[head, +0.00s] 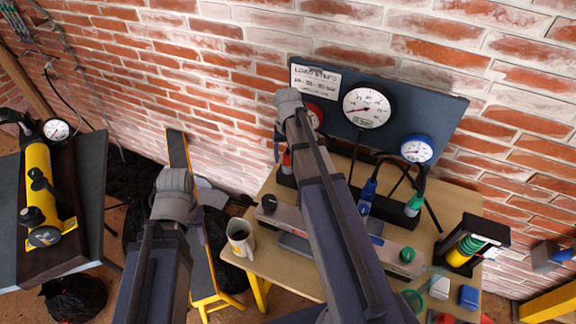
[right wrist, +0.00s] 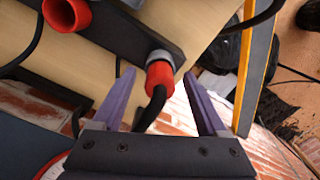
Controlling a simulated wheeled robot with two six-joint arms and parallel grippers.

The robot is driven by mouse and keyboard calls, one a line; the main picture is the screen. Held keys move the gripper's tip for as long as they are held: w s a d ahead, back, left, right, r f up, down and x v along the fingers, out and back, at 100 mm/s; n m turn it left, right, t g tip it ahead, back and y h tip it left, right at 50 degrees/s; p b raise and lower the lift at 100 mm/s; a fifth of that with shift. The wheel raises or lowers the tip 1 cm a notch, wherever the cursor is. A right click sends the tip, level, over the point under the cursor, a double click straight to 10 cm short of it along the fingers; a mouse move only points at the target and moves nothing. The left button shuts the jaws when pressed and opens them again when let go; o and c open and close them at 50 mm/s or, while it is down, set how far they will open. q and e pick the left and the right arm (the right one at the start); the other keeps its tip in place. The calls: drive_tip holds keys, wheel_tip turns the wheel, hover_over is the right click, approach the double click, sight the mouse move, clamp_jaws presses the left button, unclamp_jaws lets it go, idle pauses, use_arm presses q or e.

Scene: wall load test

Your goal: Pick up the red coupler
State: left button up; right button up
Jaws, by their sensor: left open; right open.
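The red coupler (right wrist: 160,76) stands at a dark block on the bench, with a grey collar behind it and a black hose running from it. In the right wrist view it is between the two purple fingers of my right gripper (right wrist: 158,77), which are open and apart from each other. In the head view the red coupler (head: 287,161) is partly hidden by my right arm, and only a bit of my right gripper (head: 278,149) shows. My left gripper (head: 203,236) is mostly hidden behind its own wrist, left of the bench, away from the coupler.
Another red fitting (right wrist: 68,14) is nearby in the right wrist view. A blue coupler (head: 367,190) and a green coupler (head: 414,204) stand along the bench (head: 322,285). A gauge panel (head: 390,85) is behind, against the brick wall. A mug (head: 240,240) stands at the left edge.

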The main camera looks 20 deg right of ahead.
clamp_jaws()
idle(0.7)
